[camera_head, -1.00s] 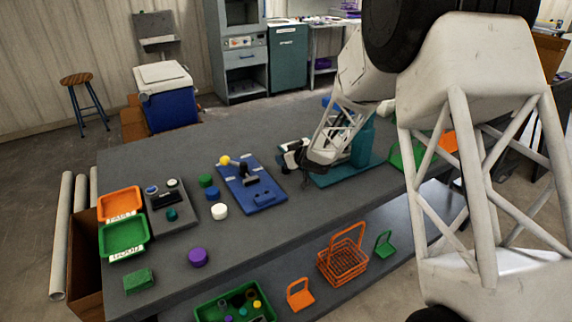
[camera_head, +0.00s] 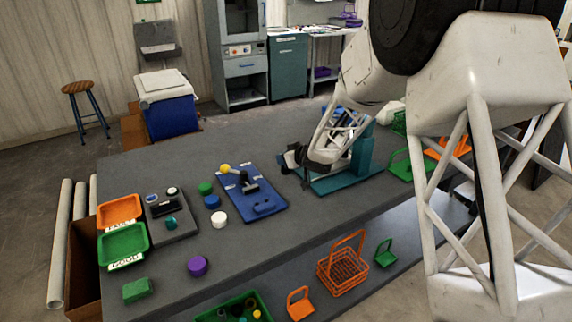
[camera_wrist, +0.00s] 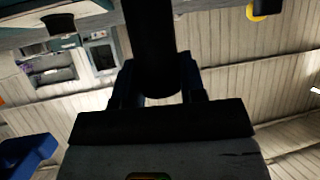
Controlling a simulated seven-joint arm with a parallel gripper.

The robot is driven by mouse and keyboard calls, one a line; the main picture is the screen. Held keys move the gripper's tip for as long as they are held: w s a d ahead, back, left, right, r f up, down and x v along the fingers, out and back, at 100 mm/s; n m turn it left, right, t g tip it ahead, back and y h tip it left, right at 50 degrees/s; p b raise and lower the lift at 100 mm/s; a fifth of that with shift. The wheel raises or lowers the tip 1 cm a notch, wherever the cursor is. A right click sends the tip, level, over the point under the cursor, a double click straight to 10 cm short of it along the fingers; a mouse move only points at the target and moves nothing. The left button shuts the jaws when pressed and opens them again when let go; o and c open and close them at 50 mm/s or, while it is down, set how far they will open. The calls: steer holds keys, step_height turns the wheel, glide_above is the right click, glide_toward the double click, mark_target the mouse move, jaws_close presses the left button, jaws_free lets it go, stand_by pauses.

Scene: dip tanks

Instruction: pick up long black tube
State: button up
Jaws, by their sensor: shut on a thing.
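The long black tube (camera_wrist: 150,45) shows in the wrist view as a thick dark cylinder running from the top edge down between my fingers. My gripper (camera_wrist: 158,88) is shut on it, one finger at each side. In the head view my gripper (camera_head: 293,158) is over the table, between the blue fixture board and the teal stand (camera_head: 358,160). The tube is hard to make out there among the dark gripper parts.
The blue board (camera_head: 250,200) with a black part and yellow knob lies left of my gripper. Green, blue, white and purple (camera_head: 197,266) round pieces stand further left. Orange (camera_head: 120,211) and green (camera_head: 124,243) trays sit at the left end. The front middle tabletop is clear.

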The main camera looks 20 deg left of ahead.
steer(key=s+d, duration=0.3)
steer(key=s, duration=0.4)
steer(key=s+d+r, duration=0.1)
steer(key=s+d, duration=0.3)
steer(key=s, duration=0.3)
steer(key=shift+s+r, duration=0.15)
steer(key=shift+r, duration=0.1)
steer(key=shift+s, duration=0.1)
stand_by(0.3)
